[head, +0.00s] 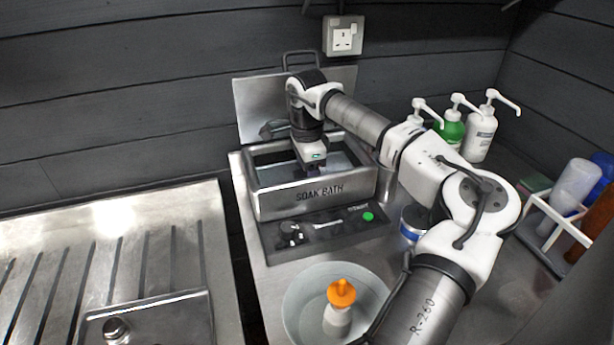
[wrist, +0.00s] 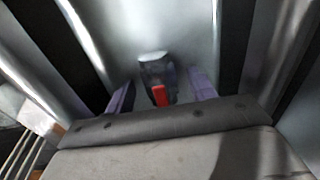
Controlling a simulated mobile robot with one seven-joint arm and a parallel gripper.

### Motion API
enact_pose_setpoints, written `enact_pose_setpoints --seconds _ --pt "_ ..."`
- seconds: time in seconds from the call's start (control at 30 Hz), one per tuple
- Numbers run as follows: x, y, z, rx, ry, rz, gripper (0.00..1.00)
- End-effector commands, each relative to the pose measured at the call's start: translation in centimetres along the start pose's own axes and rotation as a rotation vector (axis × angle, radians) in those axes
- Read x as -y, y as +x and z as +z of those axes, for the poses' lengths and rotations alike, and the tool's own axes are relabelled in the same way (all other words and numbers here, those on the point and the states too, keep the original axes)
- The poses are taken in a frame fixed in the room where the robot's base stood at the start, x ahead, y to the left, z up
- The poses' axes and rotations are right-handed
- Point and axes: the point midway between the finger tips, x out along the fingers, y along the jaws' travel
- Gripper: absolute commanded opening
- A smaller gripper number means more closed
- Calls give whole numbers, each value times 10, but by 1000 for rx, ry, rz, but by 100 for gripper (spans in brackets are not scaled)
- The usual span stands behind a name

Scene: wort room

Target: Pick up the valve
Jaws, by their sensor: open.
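The valve (wrist: 156,74) appears in the wrist view as a small dark grey body with a pale top and a red part on its near side. It lies in the steel soak bath (head: 315,198), between my two fingers, with a visible space on each side. My gripper (head: 311,168) points down into the bath in the head view. Its purple fingers (wrist: 160,93) are open in the wrist view, and nothing is held. In the head view the bath's front wall and my gripper hide the valve.
The bath's raised lid (head: 255,105) stands behind. A round bowl holds an orange-topped item (head: 341,293). Pump bottles (head: 481,135) and a white rack (head: 550,225) stand right.

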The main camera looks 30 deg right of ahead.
Motion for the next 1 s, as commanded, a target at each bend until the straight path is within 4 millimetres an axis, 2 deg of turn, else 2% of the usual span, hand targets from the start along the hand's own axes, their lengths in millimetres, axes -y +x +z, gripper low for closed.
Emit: enact_pose_setpoints --seconds 0.1,0.5,0.57,0.87,1.0 --pt "0 0 0 0 0 0 55" --pt "0 0 0 0 0 0 2" --pt "0 -1 0 0 0 -1 0" --pt "-1 -2 0 0 0 -1 0" --pt "-4 -12 -1 -2 1 -3 0"
